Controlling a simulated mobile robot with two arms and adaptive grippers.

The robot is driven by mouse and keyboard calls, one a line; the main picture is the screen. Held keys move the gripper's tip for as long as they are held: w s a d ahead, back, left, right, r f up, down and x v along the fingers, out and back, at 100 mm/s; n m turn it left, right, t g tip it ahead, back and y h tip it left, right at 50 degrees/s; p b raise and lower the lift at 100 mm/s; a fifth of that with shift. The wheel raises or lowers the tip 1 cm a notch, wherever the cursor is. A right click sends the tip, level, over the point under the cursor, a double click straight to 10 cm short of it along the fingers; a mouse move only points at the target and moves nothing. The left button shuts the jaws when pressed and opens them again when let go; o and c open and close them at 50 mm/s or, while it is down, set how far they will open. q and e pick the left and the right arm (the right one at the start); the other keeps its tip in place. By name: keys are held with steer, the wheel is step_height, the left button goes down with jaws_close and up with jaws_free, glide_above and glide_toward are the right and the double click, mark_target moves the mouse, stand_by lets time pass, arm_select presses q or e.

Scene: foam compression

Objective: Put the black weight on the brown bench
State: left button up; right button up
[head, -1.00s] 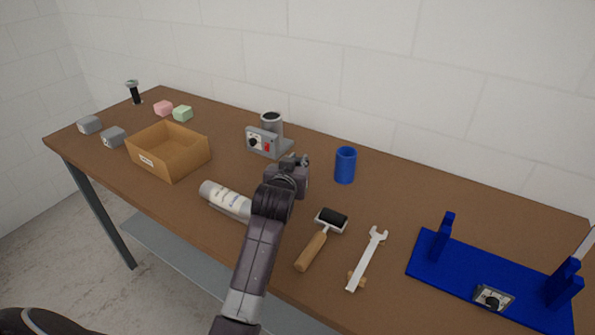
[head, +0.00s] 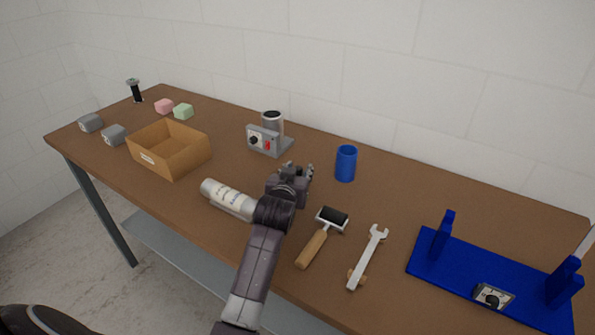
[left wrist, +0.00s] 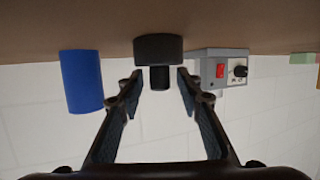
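The black weight (left wrist: 158,49), a wide disc with a narrower knob, shows in the left wrist view, which is upside down. It appears to stand upright on the brown bench (left wrist: 60,25), knob away from the bench top. My left gripper (left wrist: 157,82) is open, with its fingers on either side of the knob and a gap visible on each side. In the head view my left gripper (head: 303,172) is low over the middle of the brown bench (head: 400,205) and hides the weight. My right gripper is not in view.
A grey device (head: 268,140) and a blue cup (head: 346,163) stand behind and beside the gripper. A white bottle (head: 228,198), a roller (head: 322,235) and a wrench (head: 368,257) lie nearer the front. A cardboard box (head: 170,150) is left, a blue fixture (head: 470,270) right.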

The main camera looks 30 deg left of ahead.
arm_select(q)
steer(key=v, duration=1.2)
steer(key=shift+b, duration=0.35)
steer(key=shift+r, duration=0.1)
